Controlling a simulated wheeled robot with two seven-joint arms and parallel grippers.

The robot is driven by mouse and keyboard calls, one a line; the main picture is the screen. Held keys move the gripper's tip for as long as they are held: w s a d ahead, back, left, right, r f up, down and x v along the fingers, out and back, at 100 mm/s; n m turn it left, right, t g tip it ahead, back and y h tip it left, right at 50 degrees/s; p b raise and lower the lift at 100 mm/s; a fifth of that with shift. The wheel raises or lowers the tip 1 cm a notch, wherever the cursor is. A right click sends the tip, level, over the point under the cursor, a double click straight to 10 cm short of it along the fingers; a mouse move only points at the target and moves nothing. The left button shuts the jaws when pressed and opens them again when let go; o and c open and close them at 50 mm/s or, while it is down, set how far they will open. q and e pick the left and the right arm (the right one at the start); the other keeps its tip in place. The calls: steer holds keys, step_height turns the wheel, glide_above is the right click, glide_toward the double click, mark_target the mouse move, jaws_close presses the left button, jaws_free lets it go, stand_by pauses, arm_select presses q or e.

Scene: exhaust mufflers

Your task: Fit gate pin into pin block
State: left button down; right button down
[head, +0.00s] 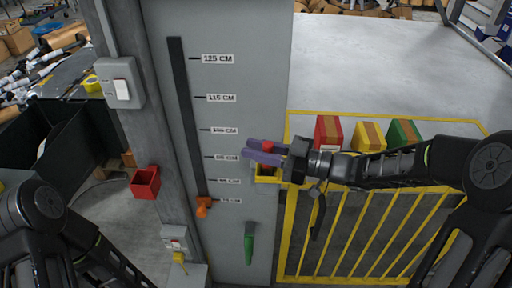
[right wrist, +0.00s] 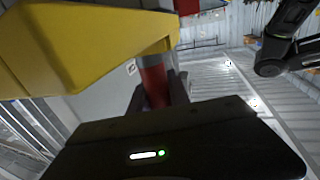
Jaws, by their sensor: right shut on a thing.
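My right gripper (head: 264,152), with purple fingers, is shut on a red pin (head: 268,146) in front of the grey panel. In the right wrist view the red pin (right wrist: 154,86) stands between the dark fingers (right wrist: 155,98). A yellow block (head: 266,175), which looks like the pin block, sits just below the fingers at the gate's top left corner. In the right wrist view a large yellow piece (right wrist: 80,45) reaches across close to the pin. I cannot tell whether the pin touches it or is inside it. My left gripper is out of view; only its arm shows at lower left.
The grey panel (head: 240,60) carries a height scale, an orange knob (head: 204,204) and a green handle (head: 249,243). A red box (head: 145,182) is on the post. Red (head: 328,132), yellow (head: 369,136) and green (head: 404,134) boxes stand behind the yellow gate (head: 350,235).

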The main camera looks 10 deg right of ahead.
steer(key=shift+f, duration=0.1)
steer(key=c, duration=1.1)
jaws_free()
steer(key=shift+c, duration=0.2)
steer(key=shift+d, duration=0.1)
steer(key=b+v, duration=0.1)
steer(key=v, duration=0.6)
steer(key=shift+s+d, duration=0.2)
steer(key=shift+d, duration=0.05)
